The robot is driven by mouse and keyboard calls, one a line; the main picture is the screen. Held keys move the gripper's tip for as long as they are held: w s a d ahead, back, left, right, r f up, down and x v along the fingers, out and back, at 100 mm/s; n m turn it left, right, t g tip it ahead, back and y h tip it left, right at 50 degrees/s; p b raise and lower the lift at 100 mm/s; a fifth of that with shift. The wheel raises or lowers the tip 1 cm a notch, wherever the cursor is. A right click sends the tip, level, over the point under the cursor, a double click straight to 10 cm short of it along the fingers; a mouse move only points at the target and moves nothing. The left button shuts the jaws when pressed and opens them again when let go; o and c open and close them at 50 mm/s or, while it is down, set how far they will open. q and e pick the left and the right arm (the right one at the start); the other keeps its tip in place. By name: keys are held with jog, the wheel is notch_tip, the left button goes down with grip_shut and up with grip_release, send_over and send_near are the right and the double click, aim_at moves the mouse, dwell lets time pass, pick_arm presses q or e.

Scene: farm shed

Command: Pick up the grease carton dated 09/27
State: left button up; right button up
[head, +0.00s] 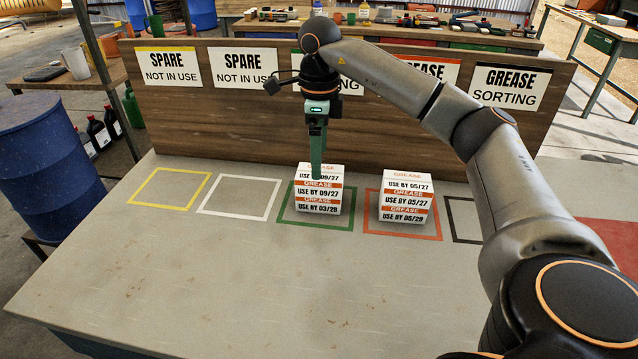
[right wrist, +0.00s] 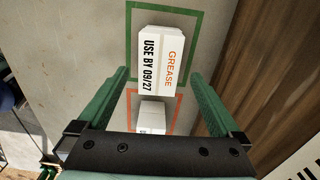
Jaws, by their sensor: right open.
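My left gripper is in neither view.
Yellow (head: 168,189), white (head: 240,197) and dark (head: 464,220) squares look empty. A sign board (head: 240,130) rises behind. The table front is clear.

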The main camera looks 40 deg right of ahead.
aim_at(330, 186)
jog(key=shift+f, duration=0.7)
notch_tip(330, 186, down, 5)
jog(key=shift+s+r+b, duration=0.1)
jog(key=shift+r+b, duration=0.1)
jog(key=shift+b, duration=0.1)
jog(key=c, duration=1.4)
jog(key=shift+r, duration=0.2)
